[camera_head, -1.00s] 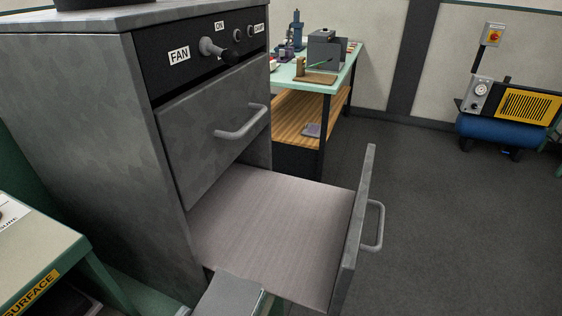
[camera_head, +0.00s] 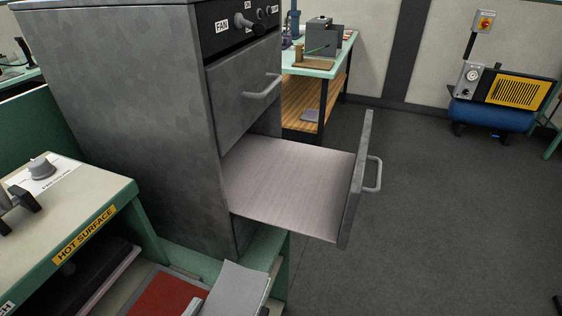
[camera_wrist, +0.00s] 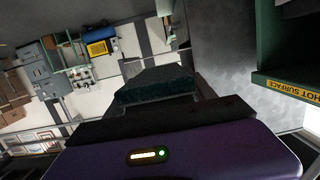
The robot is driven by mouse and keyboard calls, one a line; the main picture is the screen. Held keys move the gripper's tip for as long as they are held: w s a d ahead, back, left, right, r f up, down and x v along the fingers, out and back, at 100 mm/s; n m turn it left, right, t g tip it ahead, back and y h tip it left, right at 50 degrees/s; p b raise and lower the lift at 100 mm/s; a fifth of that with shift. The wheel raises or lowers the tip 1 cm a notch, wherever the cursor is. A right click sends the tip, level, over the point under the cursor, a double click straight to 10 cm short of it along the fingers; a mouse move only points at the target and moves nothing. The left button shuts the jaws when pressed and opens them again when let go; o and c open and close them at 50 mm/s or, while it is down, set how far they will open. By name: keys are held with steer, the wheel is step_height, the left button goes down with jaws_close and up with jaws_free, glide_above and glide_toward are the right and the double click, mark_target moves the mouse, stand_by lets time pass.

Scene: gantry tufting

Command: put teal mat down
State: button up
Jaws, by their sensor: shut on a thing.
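The teal mat (camera_wrist: 155,90) shows in the wrist view as a dark teal, textured slab just past my jaws. My gripper (camera_wrist: 158,103) is shut on its near edge, and the mat sticks out ahead of it. The jaws hide that near edge. Neither the mat nor the jaws can be made out in the head view.
A grey cabinet (camera_head: 130,110) has its lower drawer (camera_head: 295,195) pulled out and empty. A green bench with a HOT SURFACE label (camera_head: 84,236) stands at left, a red pad (camera_head: 160,295) low beside it. A tool bench (camera_head: 335,60) and a blue compressor (camera_head: 490,116) are behind; the right floor is clear.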

steer(key=w+d+f+n+y, duration=0.1)
steer(key=w+d+f, duration=0.3)
steer(key=d+f, duration=0.5)
steer(key=w+d+f+n+y, duration=0.1)
steer(key=w+d+f, duration=0.3)
steer(key=d+f, duration=0.5)
steer(key=w+d+f+n+y, duration=0.1)
steer(key=w+d+f+y, duration=0.2)
steer(key=d+f, duration=0.6)
step_height(320, 180, down, 6)
steer(key=shift+w+d+f+n+t, duration=0.1)
steer(key=shift+w+d+n+t, duration=0.15)
steer(key=shift+w+n, duration=0.2)
steer(key=shift+w+d, duration=0.15)
steer(key=shift+w, duration=0.05)
